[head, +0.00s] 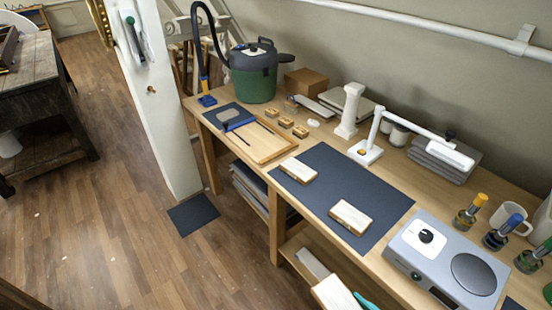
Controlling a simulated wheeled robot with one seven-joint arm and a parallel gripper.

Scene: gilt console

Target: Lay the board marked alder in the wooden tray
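Two pale wooden boards lie on the dark mat (330,190) on the bench. One board (298,170) is near the mat's upper left edge, and the other board (350,217) is nearer its lower right part. Any marking on them is too small to read, so I cannot tell which is alder. The shallow wooden tray (288,146) lies left of the mat, with a blue bar and a thin dark rod at its left side. No board shows in the tray. My gripper is not in view.
A green canister (253,72) with a black hose stands behind the tray. Small wooden blocks (286,122) sit along its back edge. A white lamp (366,152) stands behind the mat. A grey device (446,258) is at the right. Another pale block (333,292) shows low at the front.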

